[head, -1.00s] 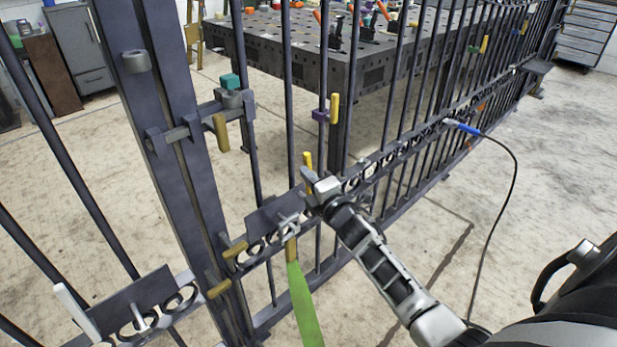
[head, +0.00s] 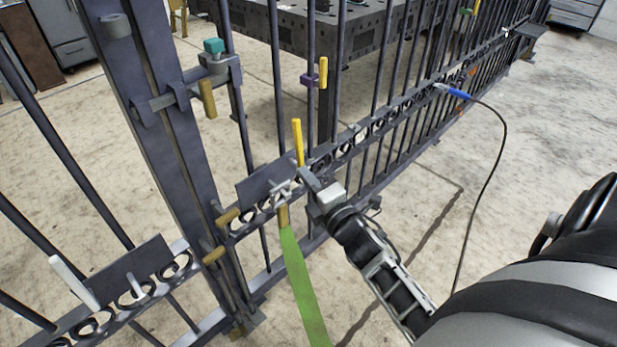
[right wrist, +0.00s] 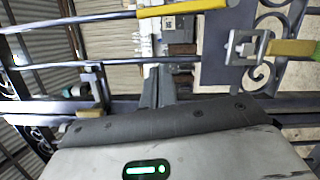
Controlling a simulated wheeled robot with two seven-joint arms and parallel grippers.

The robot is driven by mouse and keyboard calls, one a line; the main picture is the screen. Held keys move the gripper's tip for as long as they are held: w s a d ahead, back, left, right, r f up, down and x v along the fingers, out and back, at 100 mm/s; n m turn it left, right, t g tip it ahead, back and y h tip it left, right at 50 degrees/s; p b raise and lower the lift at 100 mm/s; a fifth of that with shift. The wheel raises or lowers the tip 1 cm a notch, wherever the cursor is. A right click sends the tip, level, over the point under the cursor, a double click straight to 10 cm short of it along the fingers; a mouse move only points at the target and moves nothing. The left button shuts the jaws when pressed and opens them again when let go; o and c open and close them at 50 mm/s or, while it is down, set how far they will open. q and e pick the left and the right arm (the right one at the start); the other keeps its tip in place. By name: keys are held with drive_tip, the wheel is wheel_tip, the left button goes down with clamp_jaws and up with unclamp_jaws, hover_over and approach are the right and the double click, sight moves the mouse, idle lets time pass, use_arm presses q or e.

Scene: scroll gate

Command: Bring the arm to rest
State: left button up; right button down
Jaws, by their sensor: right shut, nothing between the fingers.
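My right gripper (head: 306,174) is shut and empty, in front of the dark gate's scroll rail (head: 350,148). It is just right of and below a yellow upright handle (head: 297,142), and seems apart from it. In the right wrist view the closed fingers (right wrist: 158,82) point toward the bars. A green strap (head: 302,285) hangs below a tan handle (head: 283,215) on a grey latch, left of the gripper. The latch and handle also show at the upper right of the right wrist view (right wrist: 290,48). My left gripper is not in view.
The gate post (head: 165,130) carries a bolt with a teal knob (head: 214,46). A black cable with a blue plug (head: 458,93) hangs from the rail at right. A dark worktable (head: 270,32) stands behind the bars. The floor (head: 540,120) right of the gate is open.

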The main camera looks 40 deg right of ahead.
idle(0.5)
use_arm(q)
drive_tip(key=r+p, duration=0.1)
drive_tip(key=p, duration=0.2)
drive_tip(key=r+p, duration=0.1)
drive_tip(key=p, duration=0.3)
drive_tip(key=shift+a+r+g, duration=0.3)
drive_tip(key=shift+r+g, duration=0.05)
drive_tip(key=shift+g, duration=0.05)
use_arm(e)
drive_tip(key=s+a+f+m+g+y, duration=0.1)
drive_tip(key=s+a+m+g+y, duration=0.3)
drive_tip(key=s+a+m, duration=1.2)
drive_tip(key=m+g, duration=0.1)
drive_tip(key=g, duration=0.3)
drive_tip(key=shift+s+a+y, duration=0.15)
drive_tip(key=shift+s+y, duration=0.1)
drive_tip(key=shift+y, duration=0.05)
